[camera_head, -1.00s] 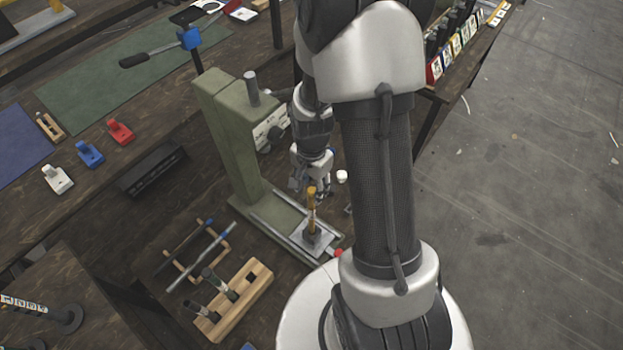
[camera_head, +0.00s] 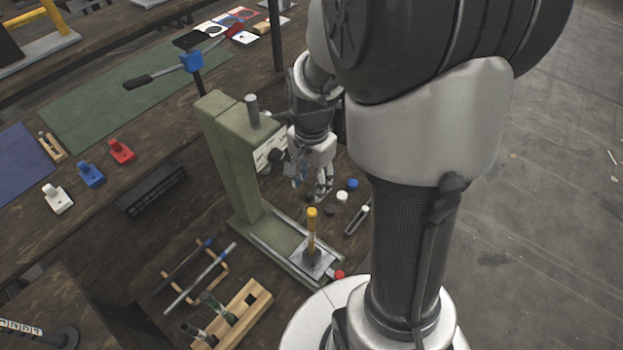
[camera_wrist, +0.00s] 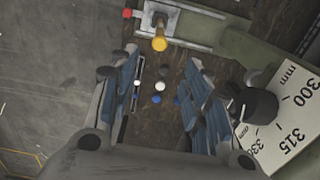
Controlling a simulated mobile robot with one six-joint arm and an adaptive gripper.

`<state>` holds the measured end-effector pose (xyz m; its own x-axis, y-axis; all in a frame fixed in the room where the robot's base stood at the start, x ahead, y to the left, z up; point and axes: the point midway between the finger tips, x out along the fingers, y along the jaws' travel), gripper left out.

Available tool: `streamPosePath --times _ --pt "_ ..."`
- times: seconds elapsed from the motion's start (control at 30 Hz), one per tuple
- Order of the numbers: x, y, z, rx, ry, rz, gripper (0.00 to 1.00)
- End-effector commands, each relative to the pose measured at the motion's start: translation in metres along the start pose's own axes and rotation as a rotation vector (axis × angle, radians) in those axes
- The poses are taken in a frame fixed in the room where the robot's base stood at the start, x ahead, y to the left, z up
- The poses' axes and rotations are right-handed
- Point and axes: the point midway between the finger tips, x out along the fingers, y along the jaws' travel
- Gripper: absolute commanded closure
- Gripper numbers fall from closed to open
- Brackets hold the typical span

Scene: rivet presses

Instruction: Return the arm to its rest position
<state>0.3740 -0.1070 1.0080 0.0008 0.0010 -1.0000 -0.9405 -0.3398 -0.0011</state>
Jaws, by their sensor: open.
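My gripper (camera_head: 312,188) is beside the column of the green rivet press (camera_head: 232,165), above the bench top. In the wrist view the two blue-padded fingers of my gripper (camera_wrist: 160,105) are wide apart with nothing between them. A yellow-topped tool (camera_head: 312,230) stands upright on the metal plate of the press base, apart from my gripper; its yellow top (camera_wrist: 160,44) shows at the top of the wrist view. My arm fills much of the right half of the head view and hides part of the bench.
White (camera_head: 342,196) and blue (camera_head: 352,184) round pieces lie on the bench near the press. A wooden rack (camera_head: 235,315) with dark tools and a stand with rods (camera_head: 200,280) are in front. A printed scale (camera_wrist: 285,120) is close beside one finger. Open floor lies right.

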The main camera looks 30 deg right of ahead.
Motion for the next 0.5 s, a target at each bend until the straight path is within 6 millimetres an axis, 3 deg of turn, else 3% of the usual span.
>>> streamPosePath --times 0.33,0.5 --pt "-0.001 0.000 0.000 -0.004 0.001 -0.002 0.56" --pt "-0.029 0.000 0.014 -0.118 0.030 -0.038 0.56"
